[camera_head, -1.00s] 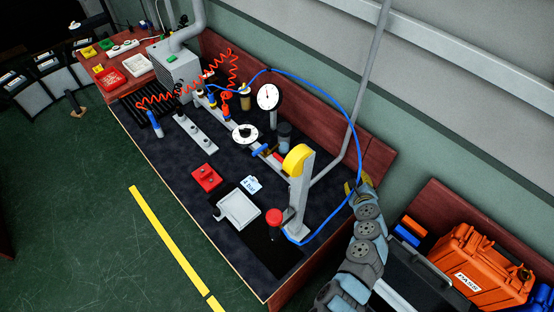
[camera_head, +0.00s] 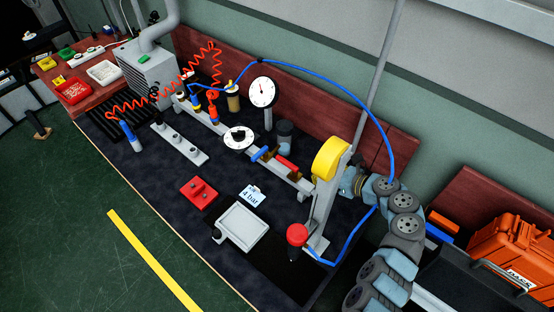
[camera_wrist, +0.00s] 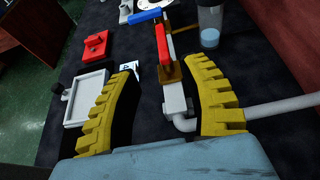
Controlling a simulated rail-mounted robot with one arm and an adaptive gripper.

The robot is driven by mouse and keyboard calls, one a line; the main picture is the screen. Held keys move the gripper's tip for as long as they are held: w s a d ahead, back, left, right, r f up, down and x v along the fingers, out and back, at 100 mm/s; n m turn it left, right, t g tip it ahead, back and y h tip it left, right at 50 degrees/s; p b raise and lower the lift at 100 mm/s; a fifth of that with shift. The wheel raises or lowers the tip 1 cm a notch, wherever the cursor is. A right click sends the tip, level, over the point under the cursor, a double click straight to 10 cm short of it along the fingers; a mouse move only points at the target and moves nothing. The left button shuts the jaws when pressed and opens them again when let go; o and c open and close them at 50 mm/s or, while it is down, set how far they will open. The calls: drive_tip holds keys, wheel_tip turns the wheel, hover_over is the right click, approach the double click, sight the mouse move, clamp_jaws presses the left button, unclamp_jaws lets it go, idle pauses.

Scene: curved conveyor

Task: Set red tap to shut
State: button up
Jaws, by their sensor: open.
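The red tap (camera_head: 287,163) has a red lever on the grey pipe rail. Its lever lies roughly along the pipe in the head view. The red lever also shows in the wrist view (camera_wrist: 162,46), beyond the fingertips and between their lines. My gripper (camera_wrist: 165,68) is open and empty, with its two yellow ridged fingers wide apart over the pipe end.
A blue hose (camera_head: 378,110) loops around my arm. A red button (camera_head: 297,234), white tray (camera_head: 242,229), "4 bar" card (camera_head: 252,195), dial gauge (camera_head: 262,92) and glass jar (camera_head: 285,135) stand nearby.

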sight(284, 159)
drive_tip(key=b+x, duration=0.2)
drive_tip(key=x, duration=0.3)
drive_tip(key=b+x, duration=0.2)
drive_tip(key=x, duration=0.4)
drive_tip(key=b+x, duration=0.2)
drive_tip(key=x, duration=0.3)
drive_tip(key=shift+f, duration=0.3)
drive_tip(key=shift+w+a, duration=0.3)
drive_tip(key=shift+a, duration=0.05)
clamp_jaws()
